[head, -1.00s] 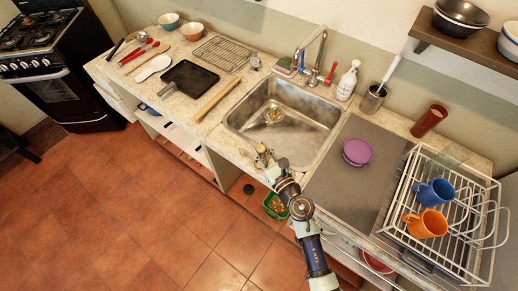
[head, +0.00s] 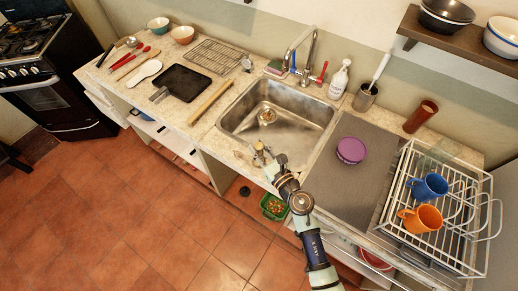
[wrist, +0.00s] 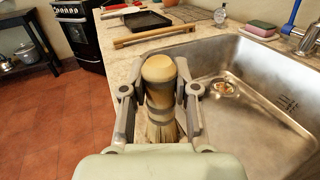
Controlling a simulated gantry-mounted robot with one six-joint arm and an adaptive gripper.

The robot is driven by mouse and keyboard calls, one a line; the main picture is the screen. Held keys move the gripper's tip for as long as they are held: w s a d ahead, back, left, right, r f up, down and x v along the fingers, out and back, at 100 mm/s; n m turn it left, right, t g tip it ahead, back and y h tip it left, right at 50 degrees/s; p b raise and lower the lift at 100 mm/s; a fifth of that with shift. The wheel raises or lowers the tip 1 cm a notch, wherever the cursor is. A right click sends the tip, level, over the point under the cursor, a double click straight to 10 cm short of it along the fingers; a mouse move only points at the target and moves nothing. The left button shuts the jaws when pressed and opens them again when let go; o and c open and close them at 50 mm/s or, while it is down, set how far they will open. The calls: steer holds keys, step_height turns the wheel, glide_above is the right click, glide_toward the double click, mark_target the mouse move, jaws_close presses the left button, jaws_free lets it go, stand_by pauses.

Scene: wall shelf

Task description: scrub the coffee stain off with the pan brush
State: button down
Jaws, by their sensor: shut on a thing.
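The pan brush, with a rounded wooden knob (wrist: 158,70) and pale bristles (wrist: 160,126), is held upright, bristles down, in the wrist view. My gripper (wrist: 159,92) is shut on it, one finger on each side. The brush is small and partly hidden there. I cannot make out the coffee stain clearly. I cannot tell whether the bristles touch the counter.
The steel sink (head: 290,130) lies just beyond, with brownish bits at its drain (wrist: 223,88).

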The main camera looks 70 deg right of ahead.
mark_target(256, 146)
steer(key=shift+w+d+f, duration=0.1)
steer(key=shift+w+d, duration=0.15)
steer(key=shift+w, duration=0.1)
steer(key=r+p, duration=0.2)
steer(key=a+r+p, duration=0.1)
steer(key=r+p, duration=0.1)
steer(key=shift+w+r, duration=0.1)
steer(key=shift+w, duration=0.05)
steer(key=shift+a, duration=0.1)
stand_by(0.6)
